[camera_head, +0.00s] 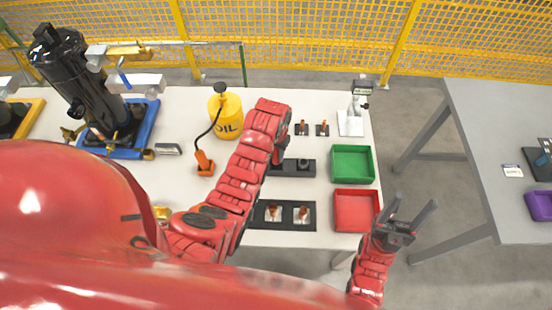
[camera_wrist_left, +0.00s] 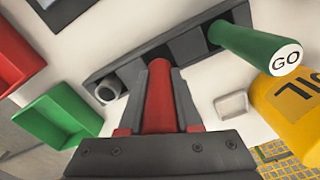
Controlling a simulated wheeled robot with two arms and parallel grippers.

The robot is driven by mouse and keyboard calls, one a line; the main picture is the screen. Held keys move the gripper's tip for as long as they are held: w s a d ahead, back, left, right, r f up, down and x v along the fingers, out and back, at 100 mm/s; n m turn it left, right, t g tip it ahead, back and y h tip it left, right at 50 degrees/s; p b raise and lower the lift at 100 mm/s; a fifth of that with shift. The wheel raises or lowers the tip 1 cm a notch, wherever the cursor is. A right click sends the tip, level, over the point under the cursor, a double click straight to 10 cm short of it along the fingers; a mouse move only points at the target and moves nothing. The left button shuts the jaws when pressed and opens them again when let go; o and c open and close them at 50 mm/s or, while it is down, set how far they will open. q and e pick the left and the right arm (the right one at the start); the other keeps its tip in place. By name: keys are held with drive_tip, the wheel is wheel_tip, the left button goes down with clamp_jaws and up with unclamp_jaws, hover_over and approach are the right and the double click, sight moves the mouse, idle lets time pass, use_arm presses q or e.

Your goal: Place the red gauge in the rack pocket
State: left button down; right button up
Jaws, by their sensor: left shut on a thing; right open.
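The red gauge (camera_wrist_left: 158,95) is a red cylinder clamped between the fingers of my left gripper (camera_wrist_left: 160,100) in the left wrist view. Its far end is at the black rack (camera_wrist_left: 126,72), over or at a pocket; I cannot tell whether it is inside. A green gauge marked GO (camera_wrist_left: 240,42) stands in another pocket of the rack. In the head view my left gripper (camera_head: 279,152) is at the rack (camera_head: 292,169), and my arm hides the gauges. My right gripper (camera_head: 408,215) is open and empty, off the table's right front corner.
A green bin (camera_head: 352,164) and a red bin (camera_head: 356,210) stand right of the rack. A yellow oil can (camera_head: 226,115) stands to its left. A black tray (camera_head: 259,216) with two metal parts lies in front. A grey side table (camera_head: 500,110) is at the right.

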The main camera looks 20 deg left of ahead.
sight(276, 159)
use_arm(q)
drive_tip(key=shift+s+f+p, duration=0.15)
drive_tip(key=shift+f+p, duration=0.25)
drive_tip(key=shift+f, duration=1)
drive_tip(key=shift+f, duration=0.1)
drive_tip(key=c, duration=0.6)
unclamp_jaws()
